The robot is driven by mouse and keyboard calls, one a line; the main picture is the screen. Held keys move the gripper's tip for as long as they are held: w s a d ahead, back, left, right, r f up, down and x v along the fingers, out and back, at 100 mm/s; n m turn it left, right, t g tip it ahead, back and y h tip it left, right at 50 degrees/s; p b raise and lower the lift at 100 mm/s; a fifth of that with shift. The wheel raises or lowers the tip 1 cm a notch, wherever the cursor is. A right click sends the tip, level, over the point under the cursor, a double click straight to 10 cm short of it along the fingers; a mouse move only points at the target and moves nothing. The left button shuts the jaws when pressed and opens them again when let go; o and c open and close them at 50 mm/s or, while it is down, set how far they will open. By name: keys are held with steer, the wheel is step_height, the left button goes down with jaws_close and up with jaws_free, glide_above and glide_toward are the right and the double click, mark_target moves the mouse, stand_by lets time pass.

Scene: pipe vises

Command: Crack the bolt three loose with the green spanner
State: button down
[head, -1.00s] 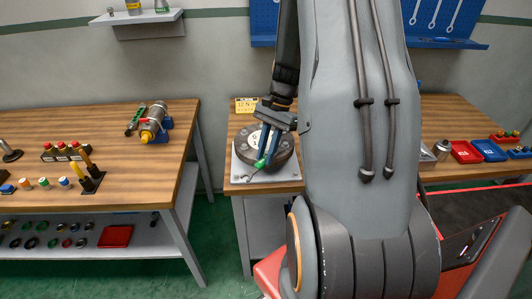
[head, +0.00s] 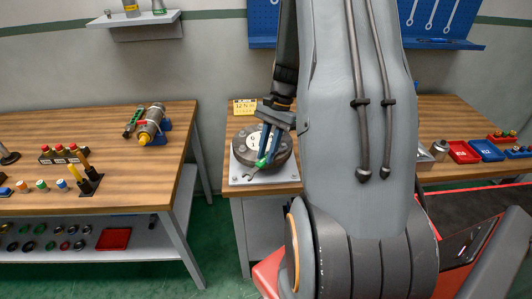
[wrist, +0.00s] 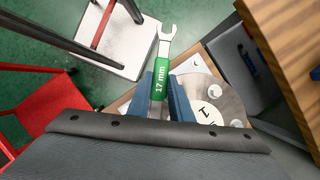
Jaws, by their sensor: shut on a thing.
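My gripper (head: 267,158) is shut on the green spanner, with its blue fingers on either side of the green grip. In the wrist view the spanner (wrist: 161,72) shows a "17 mm" label and a bare steel open end pointing away from my gripper. In the head view its open end (head: 249,174) sticks out low at the left. I cannot tell which is bolt three. The spanner jaw appears clear of any bolt.
A yellow sign (head: 245,107) stands behind the flange. The left bench (head: 110,180) holds a clamped metal cylinder (head: 150,125) and small coloured parts. Red (head: 464,152) and blue (head: 489,150) trays lie on the right. A gap of green floor separates the benches.

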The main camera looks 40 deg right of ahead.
steer(key=shift+w+d, duration=0.1)
steer(key=shift+d, duration=0.35)
stand_by(0.4)
steer(key=shift+a, duration=0.25)
steer(key=shift+s+a+p, duration=0.3)
steer(key=shift+a+p, duration=0.05)
steer(key=shift+a, duration=0.45)
steer(key=shift+s, duration=0.1)
